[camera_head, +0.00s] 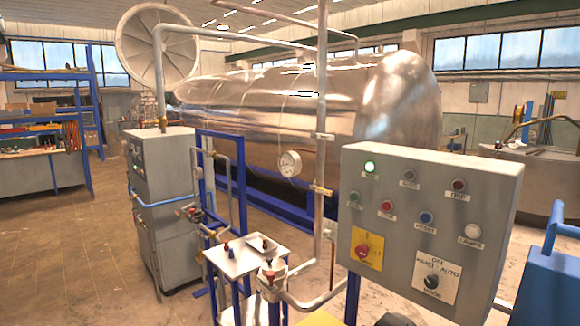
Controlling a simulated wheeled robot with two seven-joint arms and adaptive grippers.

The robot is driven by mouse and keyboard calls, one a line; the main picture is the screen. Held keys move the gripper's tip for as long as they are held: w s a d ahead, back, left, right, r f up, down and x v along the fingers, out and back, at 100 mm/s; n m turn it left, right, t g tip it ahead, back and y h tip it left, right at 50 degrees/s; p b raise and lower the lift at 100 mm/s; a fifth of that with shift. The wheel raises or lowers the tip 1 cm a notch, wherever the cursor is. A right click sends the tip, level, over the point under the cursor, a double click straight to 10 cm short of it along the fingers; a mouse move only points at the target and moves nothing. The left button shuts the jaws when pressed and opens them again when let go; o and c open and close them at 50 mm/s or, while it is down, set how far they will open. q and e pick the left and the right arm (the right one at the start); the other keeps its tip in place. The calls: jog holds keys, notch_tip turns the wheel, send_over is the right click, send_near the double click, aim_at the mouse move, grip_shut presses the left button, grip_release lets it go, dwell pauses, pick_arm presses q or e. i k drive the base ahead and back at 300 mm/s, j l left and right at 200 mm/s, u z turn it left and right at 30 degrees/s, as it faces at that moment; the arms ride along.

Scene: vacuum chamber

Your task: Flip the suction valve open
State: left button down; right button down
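Two small fittings with red parts look like valves. One sits low in the centre foreground, a valve with a red top (268,266) at the end of a metal pipe, next to a small white table. The other, a small valve with a red part (192,212), is on the piping by the blue frame, in front of the grey cabinet. I cannot tell which one is the suction valve, or whether either is open or closed. Neither of my grippers can be made out in this view.
A grey control panel (425,220) with buttons and knobs stands at the right front. The white table (246,254) holds small items. A large metal chamber (300,110) with a gauge (290,163) lies behind. A blue object (550,280) is at far right. Open floor (70,250) lies left.

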aim_at(319, 190)
jog(key=i+j+u, duration=0.35)
jog(key=i+j, duration=0.55)
